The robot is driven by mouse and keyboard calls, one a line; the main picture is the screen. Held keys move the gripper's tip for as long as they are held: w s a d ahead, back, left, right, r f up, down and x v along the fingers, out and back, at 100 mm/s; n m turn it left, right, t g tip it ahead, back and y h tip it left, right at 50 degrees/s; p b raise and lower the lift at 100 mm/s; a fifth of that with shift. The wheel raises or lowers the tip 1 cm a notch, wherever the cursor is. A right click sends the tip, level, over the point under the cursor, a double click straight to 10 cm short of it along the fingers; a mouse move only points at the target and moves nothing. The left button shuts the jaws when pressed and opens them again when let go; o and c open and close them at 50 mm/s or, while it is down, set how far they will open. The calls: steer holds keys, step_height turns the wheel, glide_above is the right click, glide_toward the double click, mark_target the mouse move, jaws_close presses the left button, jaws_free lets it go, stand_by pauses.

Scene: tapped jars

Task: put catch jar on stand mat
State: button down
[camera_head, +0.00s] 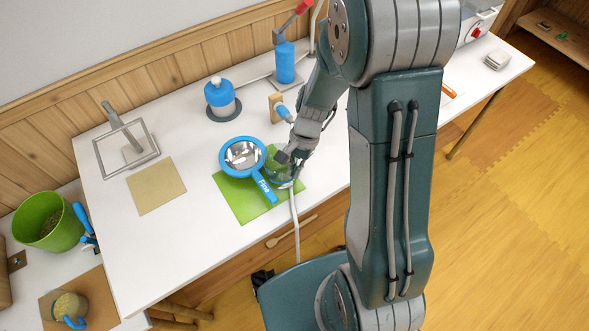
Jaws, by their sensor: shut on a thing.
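My gripper (284,168) is over the right part of a green mat (237,199), shut on a small green thing (275,160). My fingers and wrist hide much of that thing; it may be the catch jar, but I cannot tell for sure. A blue-rimmed round sieve (243,157) with a handle marked "Fine" is just left of my gripper, over the green mat. A tan square mat (156,185) lies flat and bare to the left, in front of a grey metal frame stand (126,148); it may be the stand mat.
A blue-and-white jar (220,97) stands on a dark round mat behind. A blue cylinder (285,62) with a red-topped lever is at the back. A green bucket (47,221) and a tan cup (71,308) are at lower left. The white table is clear between the mats.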

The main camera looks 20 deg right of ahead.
steer(key=shift+a+f, duration=0.15)
steer(key=shift+f, duration=0.2)
steer(key=shift+d+f, duration=0.1)
steer(key=shift+d, duration=0.1)
steer(key=c, duration=0.8)
jaws_free()
steer(key=shift+a, duration=0.1)
